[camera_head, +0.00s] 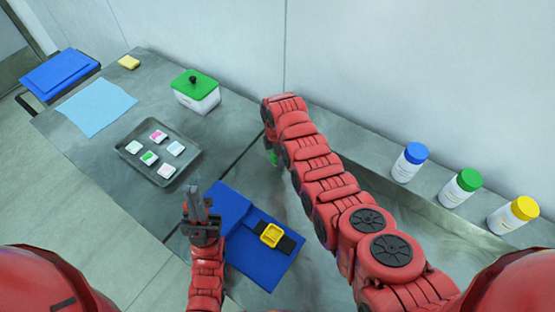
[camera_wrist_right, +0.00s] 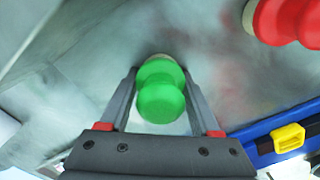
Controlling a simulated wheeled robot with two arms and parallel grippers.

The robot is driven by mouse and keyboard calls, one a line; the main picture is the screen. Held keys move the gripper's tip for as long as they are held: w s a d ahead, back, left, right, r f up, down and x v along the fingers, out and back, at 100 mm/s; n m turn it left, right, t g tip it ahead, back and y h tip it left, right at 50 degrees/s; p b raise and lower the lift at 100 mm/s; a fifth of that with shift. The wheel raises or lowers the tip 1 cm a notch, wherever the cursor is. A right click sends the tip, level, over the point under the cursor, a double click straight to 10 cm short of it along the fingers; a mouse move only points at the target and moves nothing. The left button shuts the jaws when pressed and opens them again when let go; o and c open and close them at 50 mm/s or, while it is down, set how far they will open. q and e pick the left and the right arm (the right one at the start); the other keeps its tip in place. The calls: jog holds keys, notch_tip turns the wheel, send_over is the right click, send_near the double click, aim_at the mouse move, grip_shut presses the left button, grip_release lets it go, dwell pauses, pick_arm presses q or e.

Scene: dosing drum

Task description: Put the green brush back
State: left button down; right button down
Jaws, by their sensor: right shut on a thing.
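The green brush (camera_wrist_right: 160,92) is between the two fingers of my right gripper (camera_wrist_right: 163,112), which is shut on it in the right wrist view. Its rounded green handle faces the camera, with a pale band at the far end. In the head view only a small green part (camera_head: 274,157) shows beside my right arm, which hides most of the right gripper. I cannot tell whether the brush touches the table. My left gripper (camera_head: 197,200) points up beside the blue mat, with nothing visible in it; its finger gap is unclear.
A red knobbed object (camera_wrist_right: 290,20) lies near the green brush. A tray (camera_head: 190,172) with several small pieces, a green-lidded white box (camera_head: 197,95) and a blue mat (camera_head: 232,205) with a yellow frame (camera_head: 271,235) are on the table. Several bottles stand at right.

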jog(key=shift+c, duration=0.5)
grip_release()
jog(key=shift+s+f, duration=0.1)
jog(key=shift+r, duration=0.4)
notch_tip(320, 180, up, 11)
jog(key=p, duration=0.5)
jog(key=shift+p, duration=0.3)
jog(key=shift+r, duration=0.3)
jog(key=shift+a, duration=0.1)
